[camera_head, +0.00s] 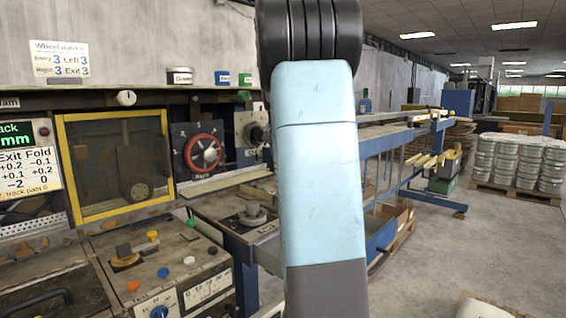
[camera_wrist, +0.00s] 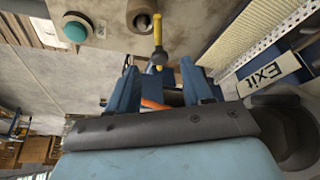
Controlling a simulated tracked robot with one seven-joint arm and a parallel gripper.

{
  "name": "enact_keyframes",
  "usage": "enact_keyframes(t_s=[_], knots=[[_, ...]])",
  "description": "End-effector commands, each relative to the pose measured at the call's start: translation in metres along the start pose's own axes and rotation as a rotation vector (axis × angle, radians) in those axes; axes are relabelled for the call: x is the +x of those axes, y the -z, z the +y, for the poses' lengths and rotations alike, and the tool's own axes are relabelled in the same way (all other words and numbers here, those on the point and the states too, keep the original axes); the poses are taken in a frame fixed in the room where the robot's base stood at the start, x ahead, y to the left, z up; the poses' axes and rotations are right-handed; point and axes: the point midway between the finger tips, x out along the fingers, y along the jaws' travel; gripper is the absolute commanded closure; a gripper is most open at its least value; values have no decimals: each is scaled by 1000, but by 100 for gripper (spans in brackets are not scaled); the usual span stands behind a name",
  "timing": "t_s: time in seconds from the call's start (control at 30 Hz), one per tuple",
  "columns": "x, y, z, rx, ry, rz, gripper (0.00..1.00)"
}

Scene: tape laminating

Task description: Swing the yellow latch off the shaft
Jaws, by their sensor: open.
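The yellow latch (camera_wrist: 157,30) shows in the wrist view as a narrow bar at top centre, with a grey knob at its lower end. It lies beside the shaft (camera_wrist: 141,16), a round dark stub set in a grey machine panel. My gripper (camera_wrist: 159,66) is open, with its two blue fingers apart and the latch's lower end in line with the gap between them. No contact shows, and I cannot tell the depth. In the head view my arm blocks the middle, and I cannot make out the latch or my fingers there.
A green button (camera_wrist: 75,31) sits on the same panel, left of the shaft. An Exit sign (camera_wrist: 268,75) and a perforated metal strip (camera_wrist: 262,40) lie close on the right. The head view shows a control console (camera_head: 165,265) with knobs and a yellow-framed window (camera_head: 118,165).

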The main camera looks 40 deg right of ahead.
Motion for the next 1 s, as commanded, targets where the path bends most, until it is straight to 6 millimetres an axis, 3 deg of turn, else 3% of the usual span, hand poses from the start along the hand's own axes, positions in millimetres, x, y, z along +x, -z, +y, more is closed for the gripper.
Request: enact_keyframes(t_s=[0.3,0.5,0.7,1.0], knots=[[-65,1,0,-1,2,4,50],[-94,0,0,1,1,3,50],[-106,0,0,0,0,1,50],[-107,0,0,0,0,1,51]])
